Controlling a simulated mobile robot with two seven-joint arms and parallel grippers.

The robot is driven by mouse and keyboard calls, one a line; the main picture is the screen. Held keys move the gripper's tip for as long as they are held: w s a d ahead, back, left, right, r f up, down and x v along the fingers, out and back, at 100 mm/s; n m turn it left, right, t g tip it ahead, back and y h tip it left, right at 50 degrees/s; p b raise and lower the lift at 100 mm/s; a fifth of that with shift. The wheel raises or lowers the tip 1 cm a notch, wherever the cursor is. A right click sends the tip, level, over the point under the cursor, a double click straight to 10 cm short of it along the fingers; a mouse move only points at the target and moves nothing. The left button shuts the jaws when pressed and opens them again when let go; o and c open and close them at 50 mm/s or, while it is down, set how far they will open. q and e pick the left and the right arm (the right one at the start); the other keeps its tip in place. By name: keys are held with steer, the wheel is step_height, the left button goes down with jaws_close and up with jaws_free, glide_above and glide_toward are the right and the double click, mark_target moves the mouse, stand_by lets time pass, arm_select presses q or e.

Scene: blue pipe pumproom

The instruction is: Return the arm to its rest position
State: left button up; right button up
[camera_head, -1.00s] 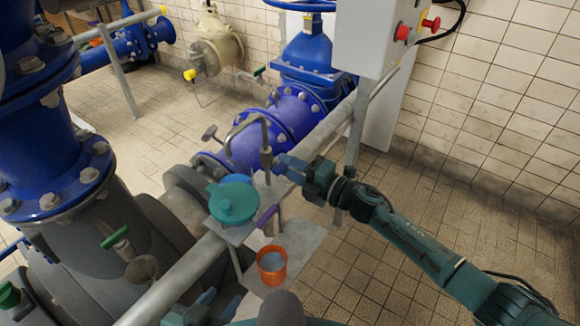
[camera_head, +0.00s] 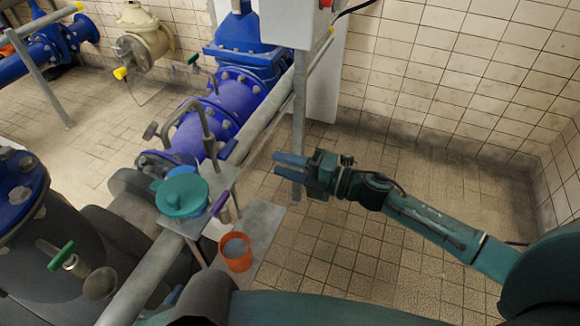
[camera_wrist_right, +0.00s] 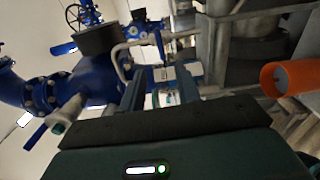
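My right gripper (camera_head: 290,164) is in the head view, to the right of the pipe stand and over the tiled floor. Its two fingers are apart with nothing held between them. In the right wrist view the fingers (camera_wrist_right: 160,90) also stand apart, with fittings seen in the background between them. My right arm (camera_head: 430,220) reaches in from the right edge. My left gripper cannot be made out in the head view.
A teal lidded pot (camera_head: 182,195) stands on a small shelf beside a bent grey tap (camera_head: 207,125). An orange cup (camera_head: 236,254) stands on a lower plate. A grey rail (camera_head: 262,122) runs diagonally past them. Open floor (camera_head: 400,150) lies right of my gripper.

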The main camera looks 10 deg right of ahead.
steer(key=shift+s+d, duration=0.3)
steer(key=shift+d, duration=0.1)
arm_select(q)
steer(key=a+p, duration=0.1)
steer(key=p, duration=0.1)
steer(key=r+p, duration=0.1)
steer(key=p, duration=0.2)
steer(key=shift+s+a+r+g+y+p, duration=0.2)
steer(key=shift+s+a+g+y+p, duration=0.1)
steer(key=shift+a+g+y, duration=0.1)
arm_select(e)
steer(key=s+d+f+m+h, duration=0.1)
steer(key=s+f+m+h, duration=0.3)
steer(key=s+m, duration=0.5)
steer(key=s+d+f+m+h, duration=0.1)
steer(key=s+f+m+h, duration=0.3)
steer(key=m, duration=1.3)
steer(key=s+h, duration=0.3)
steer(key=s, duration=0.3)
steer(key=shift+d+f, duration=0.15)
steer(key=shift+f, duration=0.25)
arm_select(q)
steer(key=shift+d+r, duration=0.1)
steer(key=shift+r, duration=0.05)
steer(key=shift+c, duration=0.3)
arm_select(e)
steer(key=shift+s, duration=0.1)
